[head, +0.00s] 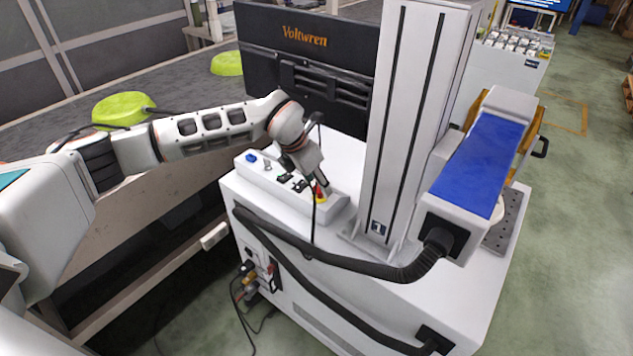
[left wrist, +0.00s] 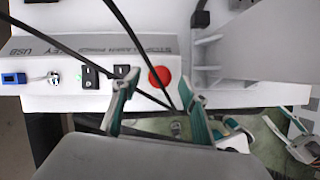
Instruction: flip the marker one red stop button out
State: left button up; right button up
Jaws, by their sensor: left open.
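The marking machine's white column (head: 407,130) carries a dark label with a "1" (head: 378,227). The red stop button (head: 320,191), with yellow at its base, is at the right end of the white control box (head: 333,211) left of the column. In the left wrist view the round red button (left wrist: 160,77) shows between the tips of my left gripper's spread fingers. My left gripper (head: 303,185) is open and low over the box, next to the button. Whether a finger touches the button cannot be told. My right gripper is not in view.
The control box also has a blue USB plug (left wrist: 14,78), a key (left wrist: 54,79) and black switches (left wrist: 90,78). Thin black cables cross in front of the fingers. A blue-topped marking head (head: 478,165) stands right of the column.

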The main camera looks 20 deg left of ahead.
pick_arm(q)
jog(key=shift+r, duration=0.1)
jog(key=v, duration=1.2)
